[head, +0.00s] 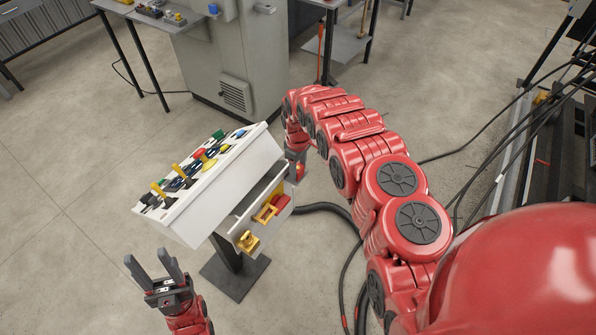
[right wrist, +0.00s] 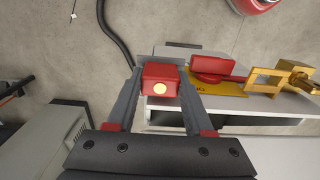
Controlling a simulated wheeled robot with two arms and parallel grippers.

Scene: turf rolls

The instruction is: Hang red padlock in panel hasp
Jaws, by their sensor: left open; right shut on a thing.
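My right gripper (right wrist: 160,78) is shut on the red padlock (right wrist: 161,82), a red block with a pale round spot facing the camera. Its shackle is not visible. In the head view, my right gripper (head: 297,172) is beside the right end of the panel. The yellow hasp (right wrist: 266,80) on the panel front is to the right of the padlock and apart from it, beyond a red rotary handle (right wrist: 214,70). The hasp (head: 265,213) also shows in the head view. My left gripper (head: 149,265) is open and empty, left of the panel.
A gold padlock (head: 248,241) hangs near the panel's front edge, beside the hasp. The white panel (head: 180,222) carries several switches and stands on a dark post. A black hose (head: 325,208) runs on the floor to its right. A grey cabinet (head: 235,60) stands behind.

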